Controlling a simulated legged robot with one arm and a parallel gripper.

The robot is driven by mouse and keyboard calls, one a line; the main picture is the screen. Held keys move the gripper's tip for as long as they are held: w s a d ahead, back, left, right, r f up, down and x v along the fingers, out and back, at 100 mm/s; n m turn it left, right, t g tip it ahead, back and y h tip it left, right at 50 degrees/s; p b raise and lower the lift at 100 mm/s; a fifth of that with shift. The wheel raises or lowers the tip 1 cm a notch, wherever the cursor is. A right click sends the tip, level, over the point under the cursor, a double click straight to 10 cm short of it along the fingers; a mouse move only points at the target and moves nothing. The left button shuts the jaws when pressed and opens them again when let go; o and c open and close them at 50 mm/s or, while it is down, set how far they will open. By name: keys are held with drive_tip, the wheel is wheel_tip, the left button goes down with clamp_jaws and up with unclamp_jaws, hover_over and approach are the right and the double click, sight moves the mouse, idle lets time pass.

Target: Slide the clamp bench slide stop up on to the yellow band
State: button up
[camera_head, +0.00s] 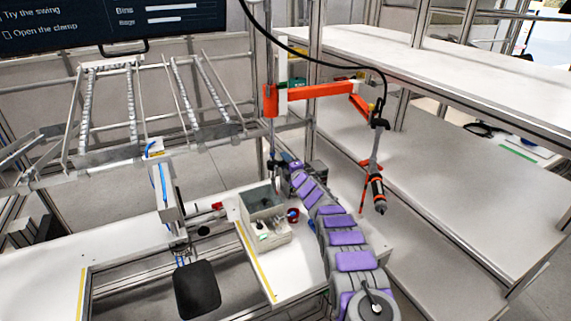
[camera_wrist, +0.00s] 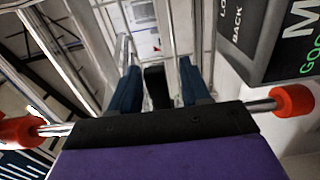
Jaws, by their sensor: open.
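I cannot pick out the clamp bench slide stop with certainty. A small red part (camera_head: 217,206) lies on the white bench (camera_head: 120,240), left of a grey box. One yellow band (camera_head: 256,262) runs along the bench right of the dark opening, and another yellow band (camera_head: 81,294) is at its left. My gripper (camera_wrist: 158,88) shows in the wrist view with two dark blue fingers apart. A black block shows between them, and I cannot tell what it is. In the head view my purple-padded arm reaches over the bench, and its fingers are too small to make out.
A grey box (camera_head: 262,205) with small parts stands left of my arm. A black pad (camera_head: 197,290) hangs over the opening. An orange arm (camera_head: 320,91) carries a hanging tool (camera_head: 377,190) at the right. White shelves (camera_head: 460,170) fill the right side.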

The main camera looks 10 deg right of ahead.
drive_tip(key=shift+c, duration=0.3)
clamp_jaws()
drive_tip(key=shift+r, duration=0.1)
